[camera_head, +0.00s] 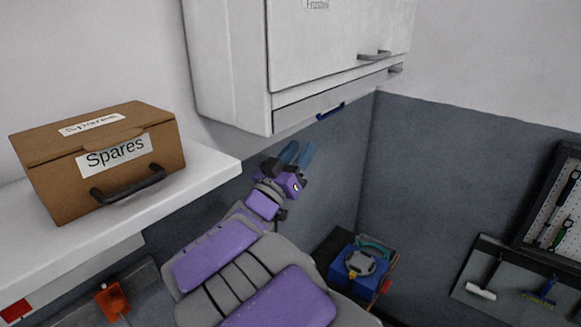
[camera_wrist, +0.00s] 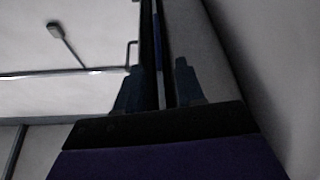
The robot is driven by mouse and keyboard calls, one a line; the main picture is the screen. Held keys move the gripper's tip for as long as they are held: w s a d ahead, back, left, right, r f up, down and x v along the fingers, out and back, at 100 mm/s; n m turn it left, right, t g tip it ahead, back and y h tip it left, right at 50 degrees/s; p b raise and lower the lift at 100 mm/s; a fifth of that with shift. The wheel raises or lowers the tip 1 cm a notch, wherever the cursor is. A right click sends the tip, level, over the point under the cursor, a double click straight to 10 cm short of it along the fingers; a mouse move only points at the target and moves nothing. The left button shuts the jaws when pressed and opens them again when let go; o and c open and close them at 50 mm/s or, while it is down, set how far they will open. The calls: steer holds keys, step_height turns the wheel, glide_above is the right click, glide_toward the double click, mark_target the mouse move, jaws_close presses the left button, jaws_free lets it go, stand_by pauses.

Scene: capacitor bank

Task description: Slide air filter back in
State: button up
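The white cabinet (camera_head: 330,50) hangs on the wall, with a narrow panel along its lower edge. A small blue piece (camera_head: 330,110) shows at the cabinet's bottom edge; it may be part of the air filter, but most of it is hidden. My gripper (camera_head: 299,153) is below the cabinet, to the lower left of the blue piece, with blue fingers pointing up and parted. In the wrist view, the fingers (camera_wrist: 158,85) stand apart on either side of a thin dark and blue strip (camera_wrist: 158,40). I cannot tell whether they touch it.
A brown Spares box (camera_head: 110,160) sits on the white shelf (camera_head: 200,180) at left. A blue item (camera_head: 355,268) stands low in the corner. A tool board (camera_head: 560,215) and tool shelf (camera_head: 510,285) are at right. The grey wall right of my gripper is clear.

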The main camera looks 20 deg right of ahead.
steer(key=shift+v, duration=1.6)
